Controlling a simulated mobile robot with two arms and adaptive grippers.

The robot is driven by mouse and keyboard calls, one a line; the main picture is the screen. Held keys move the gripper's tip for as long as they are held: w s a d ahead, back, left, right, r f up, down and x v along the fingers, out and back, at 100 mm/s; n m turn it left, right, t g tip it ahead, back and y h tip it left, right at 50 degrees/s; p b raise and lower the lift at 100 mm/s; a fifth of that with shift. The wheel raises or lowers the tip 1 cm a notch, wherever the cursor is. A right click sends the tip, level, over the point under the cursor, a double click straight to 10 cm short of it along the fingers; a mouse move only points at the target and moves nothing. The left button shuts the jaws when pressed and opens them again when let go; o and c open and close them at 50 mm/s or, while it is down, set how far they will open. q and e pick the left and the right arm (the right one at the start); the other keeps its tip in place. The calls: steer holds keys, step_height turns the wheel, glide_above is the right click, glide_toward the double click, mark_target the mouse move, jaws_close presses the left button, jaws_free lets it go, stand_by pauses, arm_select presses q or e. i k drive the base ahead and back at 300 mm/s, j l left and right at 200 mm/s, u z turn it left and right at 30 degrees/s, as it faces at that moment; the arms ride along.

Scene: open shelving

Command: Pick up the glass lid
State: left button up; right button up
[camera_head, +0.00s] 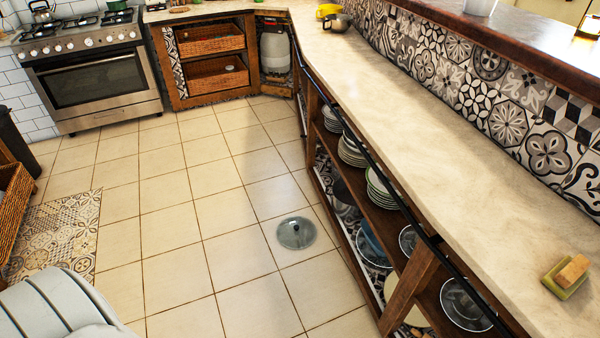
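A round glass lid (296,233) with a dark knob lies on the tiled floor, knob up, a short way left of the open shelving. It is clear of other objects. Neither my left nor my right gripper is in view.
Open shelving (408,296) under a long stone counter (440,130) runs along the right, holding stacked plates (380,188) and round glassy pieces (465,304). A stove (90,70) and wicker baskets (210,40) stand at the back. The tiled floor (190,215) around the lid is free.

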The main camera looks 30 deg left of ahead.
mark_target(295, 231)
steer(key=u, duration=1)
steer(key=i+j, duration=0.05)
